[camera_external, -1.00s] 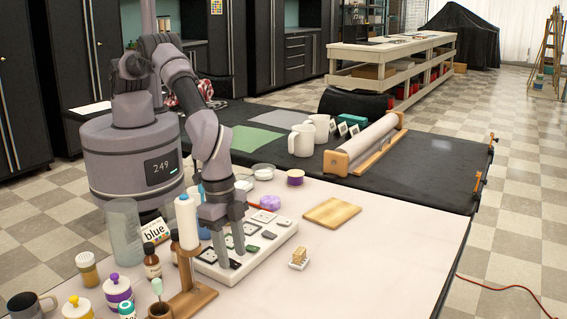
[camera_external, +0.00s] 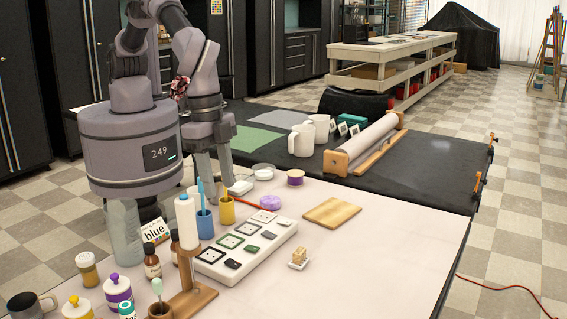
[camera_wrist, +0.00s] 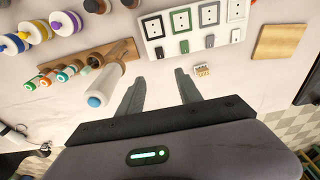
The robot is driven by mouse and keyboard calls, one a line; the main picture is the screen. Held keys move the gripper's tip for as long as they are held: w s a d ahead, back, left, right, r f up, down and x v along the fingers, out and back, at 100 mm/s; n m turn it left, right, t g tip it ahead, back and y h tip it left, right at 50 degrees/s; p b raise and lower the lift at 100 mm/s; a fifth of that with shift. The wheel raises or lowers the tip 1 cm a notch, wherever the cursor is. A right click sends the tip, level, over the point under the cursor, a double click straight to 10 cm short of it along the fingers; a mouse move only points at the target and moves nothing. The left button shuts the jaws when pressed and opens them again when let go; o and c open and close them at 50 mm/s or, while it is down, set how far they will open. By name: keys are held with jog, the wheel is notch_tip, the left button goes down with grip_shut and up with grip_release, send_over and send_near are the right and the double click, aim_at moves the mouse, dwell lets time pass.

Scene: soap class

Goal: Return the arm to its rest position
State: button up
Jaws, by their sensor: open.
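My gripper shows in the external view (camera_external: 212,172) above the back left part of the pale table, beside the blue and yellow cups. In the wrist view my gripper (camera_wrist: 160,80) has its two fingers spread apart with nothing between them but the table surface. The arm is folded back close to my body. The fingertips are partly hidden behind the cups in the external view.
A white tray (camera_external: 222,273) with dark and framed pieces lies in front of the gripper. A wooden board (camera_external: 332,212) lies to the right.

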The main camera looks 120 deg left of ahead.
jog(key=s+a+r+m+t+b, duration=0.1)
jog(key=s+a+r, duration=0.65)
jog(key=r, duration=0.25)
jog(key=s+a+r+m+t+b, duration=0.1)
jog(key=s+a+r+b, duration=0.1)
jog(key=s+a+r, duration=0.55)
jog(key=s+a+m+t+y, duration=0.1)
jog(key=s+a, duration=0.4)
jog(key=s, duration=0.5)
jog(key=s+a+m+t+y+b, duration=0.1)
jog(key=s+a, duration=0.5)
jog(key=s, duration=0.4)
jog(key=shift+a+f, duration=0.25)
jog(key=shift+f, duration=0.05)
notch_tip(320, 180, down, 12)
jog(key=b, duration=1.2)
jog(key=shift+b, duration=0.3)
